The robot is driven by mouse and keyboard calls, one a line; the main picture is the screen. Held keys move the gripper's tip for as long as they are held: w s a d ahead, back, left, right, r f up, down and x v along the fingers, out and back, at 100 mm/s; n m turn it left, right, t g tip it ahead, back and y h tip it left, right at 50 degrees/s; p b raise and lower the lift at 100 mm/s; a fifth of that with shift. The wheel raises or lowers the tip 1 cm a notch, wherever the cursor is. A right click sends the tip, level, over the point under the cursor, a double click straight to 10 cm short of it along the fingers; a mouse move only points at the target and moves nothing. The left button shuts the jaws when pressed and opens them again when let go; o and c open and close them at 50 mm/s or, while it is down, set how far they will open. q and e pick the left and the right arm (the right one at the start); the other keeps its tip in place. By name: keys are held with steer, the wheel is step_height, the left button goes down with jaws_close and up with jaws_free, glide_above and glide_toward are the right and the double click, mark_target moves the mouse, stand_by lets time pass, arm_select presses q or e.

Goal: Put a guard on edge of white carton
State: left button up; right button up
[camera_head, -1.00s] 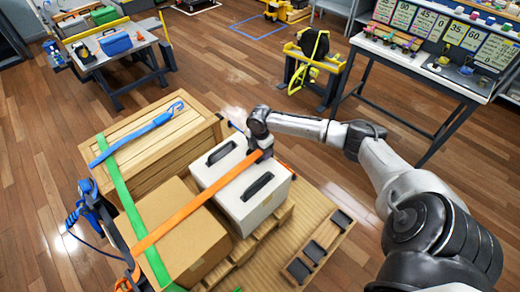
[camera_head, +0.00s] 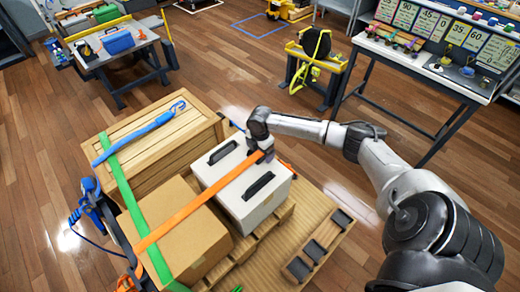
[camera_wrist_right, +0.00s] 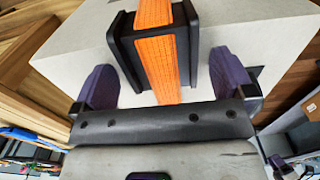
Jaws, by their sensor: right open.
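The white carton (camera_head: 268,206) stands on the pallet, with two black handle-like pieces on top. An orange strap (camera_head: 185,211) runs over it. In the right wrist view a black guard (camera_wrist_right: 126,52) sits at the edge of the white carton (camera_wrist_right: 78,38), with the orange strap (camera_wrist_right: 155,45) passing over its middle. My right gripper (camera_wrist_right: 165,82) is open, its purple fingers on either side of the guard and apart from it. In the head view my right gripper (camera_head: 261,145) is at the carton's far right edge, hiding the guard there. My left gripper is not in view.
Several black pieces lie in a wooden holder (camera_head: 333,234) on the pallet's right. A brown carton (camera_head: 190,240) and a wooden crate (camera_head: 190,138) under a green strap (camera_head: 125,188) crowd the left. A blue ratchet (camera_head: 90,198) hangs at the left edge. Open floor lies beyond the pallet.

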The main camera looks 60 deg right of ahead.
step_height(320, 180, up, 14)
steer(key=shift+p, duration=0.45)
steer(key=shift+f, duration=0.1)
